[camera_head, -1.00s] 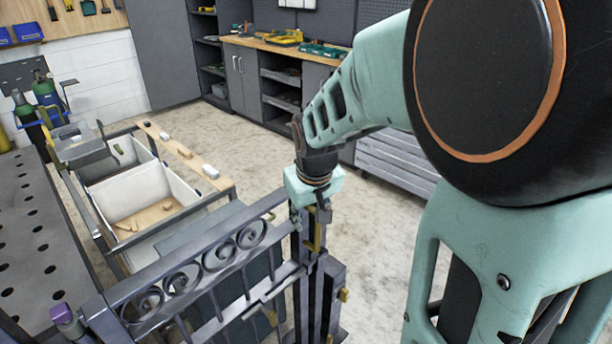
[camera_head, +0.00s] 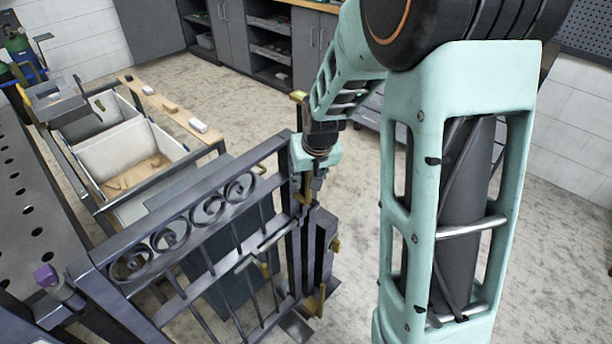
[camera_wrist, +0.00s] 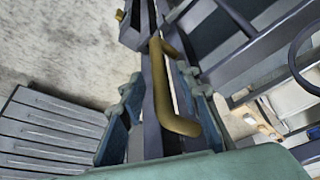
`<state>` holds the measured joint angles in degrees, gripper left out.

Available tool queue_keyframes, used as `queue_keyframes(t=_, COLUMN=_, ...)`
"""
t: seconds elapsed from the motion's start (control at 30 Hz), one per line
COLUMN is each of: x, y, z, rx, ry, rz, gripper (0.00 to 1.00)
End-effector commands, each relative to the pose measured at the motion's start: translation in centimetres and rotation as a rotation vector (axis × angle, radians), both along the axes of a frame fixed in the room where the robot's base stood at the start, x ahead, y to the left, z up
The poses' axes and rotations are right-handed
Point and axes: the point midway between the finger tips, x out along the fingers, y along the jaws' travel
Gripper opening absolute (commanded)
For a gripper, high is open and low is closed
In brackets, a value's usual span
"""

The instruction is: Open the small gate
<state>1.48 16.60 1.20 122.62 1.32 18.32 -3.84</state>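The small gate (camera_head: 205,225) is a dark grey metal frame with a row of scrolls under its top rail and thin upright bars below. Its right end stands close beside a dark post (camera_head: 322,255), and I see no clear gap there. My gripper (camera_head: 308,190) is at the top of the gate's right end, pointing down. In the wrist view my gripper (camera_wrist: 158,95) has its blue-grey fingers apart, one on each side of a brass bar handle (camera_wrist: 180,122). I cannot tell whether either finger touches the handle. My gripper partly hides the handle in the head view.
White bins (camera_head: 130,150) in a metal frame stand behind the gate, with a wooden board (camera_head: 170,105) along them. A perforated metal table (camera_head: 22,215) is at the left. Grey cabinets line the back. The floor right of the gate is open.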

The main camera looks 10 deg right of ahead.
Motion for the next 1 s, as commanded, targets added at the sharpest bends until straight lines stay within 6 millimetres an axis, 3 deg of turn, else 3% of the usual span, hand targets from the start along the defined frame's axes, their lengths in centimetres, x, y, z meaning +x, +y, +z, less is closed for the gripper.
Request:
queue_keyframes(t=0.17, x=0.47, y=0.01, z=-1.24, rx=0.0, ry=0.001, rz=0.001, gripper=0.3)
queue_keyframes(t=0.5, x=0.59, y=0.01, z=-1.42, rx=0.0, ry=-0.001, rz=0.001, gripper=0.3)
queue_keyframes(t=0.77, x=0.58, y=0.01, z=-1.42, rx=0.0, ry=0.0, rz=0.001, gripper=0.02)
queue_keyframes(t=1.0, x=0.57, y=0.01, z=-1.41, rx=0.0, ry=0.0, rz=0.001, gripper=0.0)
